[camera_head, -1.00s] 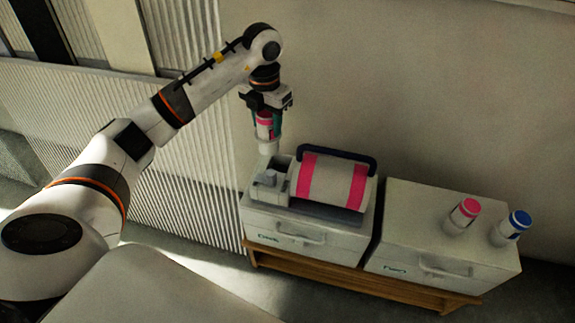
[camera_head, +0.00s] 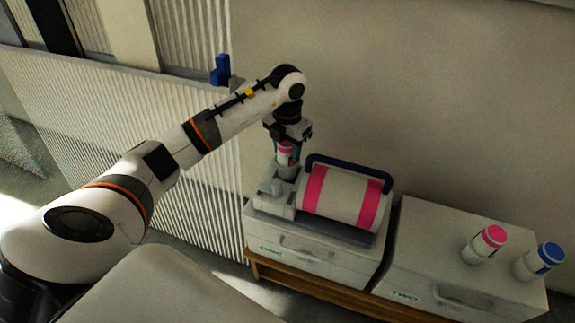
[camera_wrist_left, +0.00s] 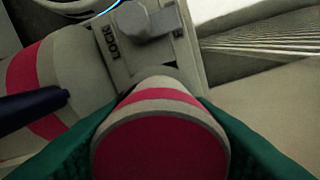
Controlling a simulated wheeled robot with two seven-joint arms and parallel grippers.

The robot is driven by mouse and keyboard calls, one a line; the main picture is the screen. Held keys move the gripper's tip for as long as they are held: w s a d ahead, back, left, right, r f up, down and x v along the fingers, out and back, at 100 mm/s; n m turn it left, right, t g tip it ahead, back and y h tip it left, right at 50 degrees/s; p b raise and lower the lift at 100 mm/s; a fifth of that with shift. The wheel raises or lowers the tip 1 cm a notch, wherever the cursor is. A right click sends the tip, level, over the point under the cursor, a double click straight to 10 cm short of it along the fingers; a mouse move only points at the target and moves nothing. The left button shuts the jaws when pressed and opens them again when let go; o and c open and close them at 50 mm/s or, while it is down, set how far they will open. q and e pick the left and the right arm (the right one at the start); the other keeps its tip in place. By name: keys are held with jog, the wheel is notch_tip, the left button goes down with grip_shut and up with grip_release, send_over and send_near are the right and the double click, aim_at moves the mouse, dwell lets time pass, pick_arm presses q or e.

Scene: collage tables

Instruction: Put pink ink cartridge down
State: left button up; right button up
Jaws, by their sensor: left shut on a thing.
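My left gripper (camera_head: 288,152) is shut on a pink-banded ink cartridge (camera_head: 286,157), which hangs upright with its pink end up. It is at the left end of a printing machine with a white drum and two pink bands (camera_head: 341,195), next to the machine's grey block. In the left wrist view the cartridge's pink end (camera_wrist_left: 160,148) fills the lower middle between green fingers. Beyond it is a grey latch (camera_wrist_left: 150,22) with the word LOCK beside it. The cartridge's lower end is hidden, so I cannot tell whether it touches the machine. My right gripper is not in view.
The machine stands on a white drawer box (camera_head: 305,250). A second white box (camera_head: 420,250) to its right bears another pink-capped cartridge (camera_head: 485,243) and a blue-capped cartridge (camera_head: 541,260). A dark handle (camera_head: 350,165) arches over the drum. A wall is close behind.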

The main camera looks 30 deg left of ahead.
aim_at(287, 161)
pick_arm(q)
notch_tip(287, 161, down, 4)
jog(key=shift+f+b, duration=0.1)
jog(key=shift+b, duration=0.25)
jog(key=shift+f, duration=0.1)
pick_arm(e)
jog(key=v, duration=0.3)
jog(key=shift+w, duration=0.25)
pick_arm(q)
jog(key=shift+f, duration=0.1)
jog(key=shift+f, duration=0.1)
jog(key=o, duration=1.1)
jog(key=shift+c, duration=0.2)
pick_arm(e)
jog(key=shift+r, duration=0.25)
